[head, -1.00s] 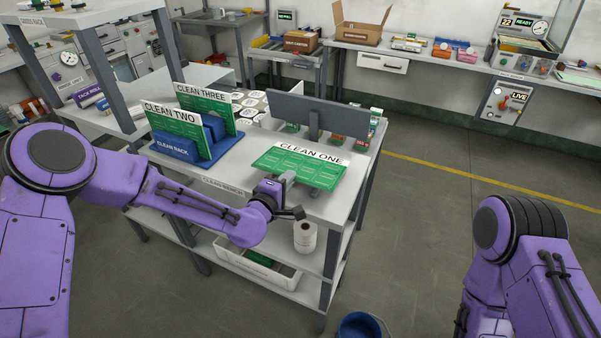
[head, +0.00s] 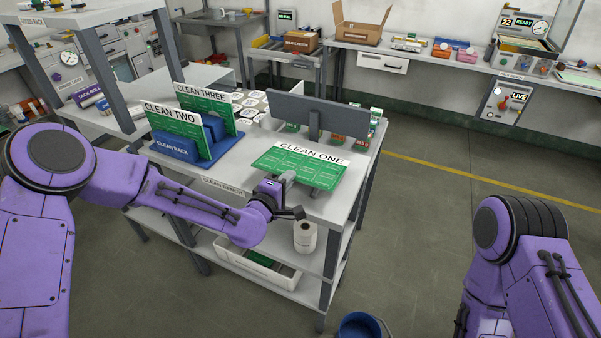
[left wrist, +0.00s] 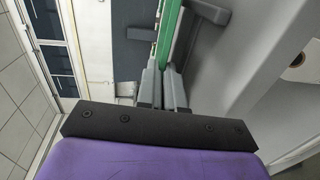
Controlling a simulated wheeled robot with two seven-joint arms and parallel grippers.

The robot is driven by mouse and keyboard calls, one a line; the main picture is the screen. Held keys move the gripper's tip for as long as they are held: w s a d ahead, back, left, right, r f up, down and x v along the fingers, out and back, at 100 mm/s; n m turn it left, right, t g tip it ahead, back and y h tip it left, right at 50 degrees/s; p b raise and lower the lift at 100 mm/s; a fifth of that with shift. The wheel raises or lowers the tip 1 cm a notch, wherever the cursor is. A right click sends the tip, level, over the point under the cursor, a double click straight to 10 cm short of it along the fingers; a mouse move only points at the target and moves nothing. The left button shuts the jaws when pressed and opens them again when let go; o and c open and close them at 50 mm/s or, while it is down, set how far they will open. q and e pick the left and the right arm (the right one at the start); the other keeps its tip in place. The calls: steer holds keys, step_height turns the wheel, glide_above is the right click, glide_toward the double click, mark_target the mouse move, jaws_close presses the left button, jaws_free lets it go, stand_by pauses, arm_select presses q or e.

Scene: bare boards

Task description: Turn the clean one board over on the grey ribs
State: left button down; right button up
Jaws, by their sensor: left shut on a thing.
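The clean one board (head: 296,166) is green with a white strip lettered CLEAN ONE along its far edge. It lies face up and about flat over the grey ribs (head: 318,190), which show only a little below its near right side. My left gripper (head: 287,180) is shut on the board's near edge. In the left wrist view the green board (left wrist: 170,35) shows edge-on, running into the grey fingers (left wrist: 163,88). I cannot tell whether the board touches the ribs. My right arm shows at the lower right, but its gripper is out of view.
Clean two (head: 170,131) and clean three (head: 203,109) stand in the blue clean rack (head: 180,149) to the left. A dark grey panel (head: 317,115) stands upright behind the board.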

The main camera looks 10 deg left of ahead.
arm_select(q)
steer(key=shift+r, duration=0.15)
step_height(320, 180, up, 4)
steer(key=p, duration=0.3)
stand_by(0.4)
steer(key=s+a+r+p, duration=0.2)
steer(key=s+r+p, duration=0.1)
steer(key=s, duration=0.2)
steer(key=shift+s+r, duration=0.35)
steer(key=shift+r, duration=0.05)
